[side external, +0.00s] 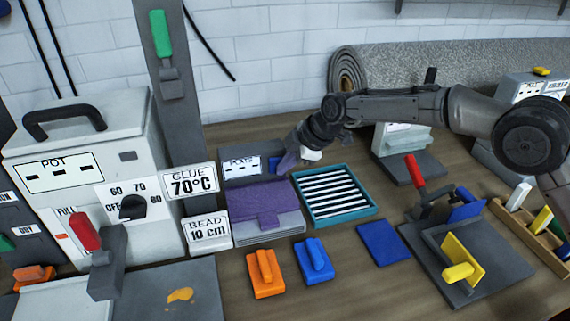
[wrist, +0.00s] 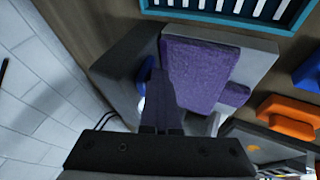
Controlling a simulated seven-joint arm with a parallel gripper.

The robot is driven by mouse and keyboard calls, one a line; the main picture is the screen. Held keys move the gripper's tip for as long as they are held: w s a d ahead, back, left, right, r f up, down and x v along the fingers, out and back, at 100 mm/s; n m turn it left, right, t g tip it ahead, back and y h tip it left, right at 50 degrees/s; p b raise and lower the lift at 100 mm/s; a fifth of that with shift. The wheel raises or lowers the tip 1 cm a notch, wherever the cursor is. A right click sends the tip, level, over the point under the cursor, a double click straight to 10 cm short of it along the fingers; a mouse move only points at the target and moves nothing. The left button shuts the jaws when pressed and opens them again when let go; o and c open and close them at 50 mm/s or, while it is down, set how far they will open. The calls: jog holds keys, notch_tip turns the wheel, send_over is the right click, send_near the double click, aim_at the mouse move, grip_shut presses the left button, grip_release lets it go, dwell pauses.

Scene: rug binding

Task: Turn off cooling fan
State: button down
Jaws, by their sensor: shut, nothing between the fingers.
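No part is clearly labelled as a cooling fan. A teal frame with white slats (side external: 333,195) lies on the bench and also shows at the top of the wrist view (wrist: 215,12). Left of it, a grey unit carries a purple pad (side external: 262,197), also in the wrist view (wrist: 200,72). Behind the pad is a labelled panel (side external: 240,166) with a blue part (side external: 275,164); a blue part beside my fingers shows in the wrist view (wrist: 145,72). My gripper (side external: 287,162) is shut and empty, close to that blue part; I cannot tell whether they touch.
A glue pot machine (side external: 85,160) with a dial (side external: 132,207) stands left. Orange (side external: 265,272) and blue (side external: 314,260) handled blocks lie in front. A clamp fixture with a red handle (side external: 415,171) is right. A rolled rug (side external: 440,68) lies behind my arm.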

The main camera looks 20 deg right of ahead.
jog(key=shift+w+r, duration=0.1)
jog(key=shift+r, duration=1)
jog(key=shift+s, duration=0.4)
jog(key=s, duration=0.1)
jog(key=s+r, duration=0.1)
jog(key=s, duration=0.1)
jog(key=shift+s+d, duration=0.1)
jog(key=shift+s, duration=0.15)
jog(key=v, duration=0.9)
jog(key=shift+d+r, duration=0.1)
jog(key=shift+d, duration=0.05)
